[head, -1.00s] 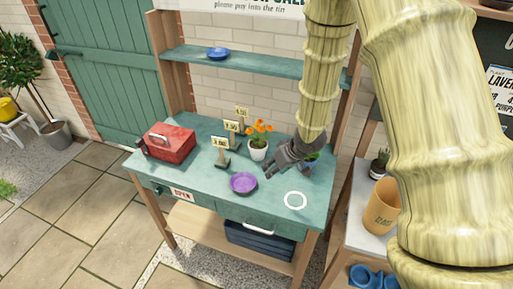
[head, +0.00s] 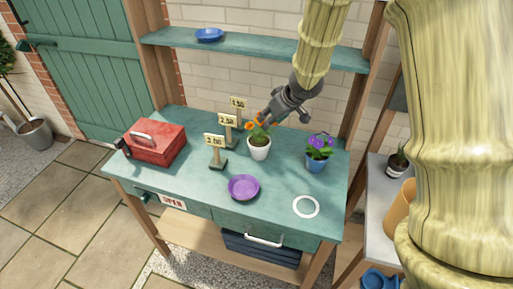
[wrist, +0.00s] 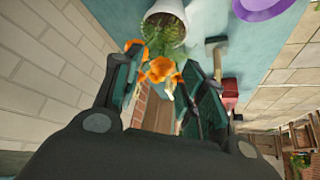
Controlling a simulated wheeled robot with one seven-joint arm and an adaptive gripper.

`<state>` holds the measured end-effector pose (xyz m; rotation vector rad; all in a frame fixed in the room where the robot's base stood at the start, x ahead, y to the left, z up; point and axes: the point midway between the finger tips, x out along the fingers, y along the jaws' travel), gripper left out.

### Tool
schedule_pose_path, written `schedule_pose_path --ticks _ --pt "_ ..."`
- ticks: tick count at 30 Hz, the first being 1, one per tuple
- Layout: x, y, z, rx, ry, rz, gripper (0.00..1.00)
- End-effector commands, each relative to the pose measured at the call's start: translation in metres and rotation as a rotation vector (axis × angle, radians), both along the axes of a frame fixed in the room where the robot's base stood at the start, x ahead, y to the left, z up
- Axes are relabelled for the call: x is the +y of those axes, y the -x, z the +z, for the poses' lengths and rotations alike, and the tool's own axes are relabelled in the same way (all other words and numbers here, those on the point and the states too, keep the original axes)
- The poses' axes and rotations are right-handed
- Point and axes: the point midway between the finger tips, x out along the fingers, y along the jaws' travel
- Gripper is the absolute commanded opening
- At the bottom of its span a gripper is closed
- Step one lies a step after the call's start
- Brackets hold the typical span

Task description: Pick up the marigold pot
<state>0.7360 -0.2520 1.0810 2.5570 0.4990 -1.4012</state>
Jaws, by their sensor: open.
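The marigold pot (head: 259,151) is a small white pot with orange flowers, standing upright on the teal table (head: 190,188). My gripper (head: 264,122) is open at the flowers, above the pot, and hides part of the blooms in the head view. In the wrist view, the white pot (wrist: 167,20) is at the top, and its orange flowers (wrist: 160,70) show between the open fingers of my gripper (wrist: 168,85). The fingers are not around the pot itself. I cannot tell whether they touch the blooms.
Price signs (head: 216,148) stand just left of the pot. A blue pot with purple flowers (head: 317,160) stands to the right. A red box (head: 156,146) sits left. A shelf (head: 260,50) is behind.

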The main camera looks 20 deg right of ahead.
Motion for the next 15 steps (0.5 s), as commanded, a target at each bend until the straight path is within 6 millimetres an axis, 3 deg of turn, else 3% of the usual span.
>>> schedule_pose_path --ticks 15 --pt "0.013 -0.022 -0.042 0.002 0.001 0.007 0.41"
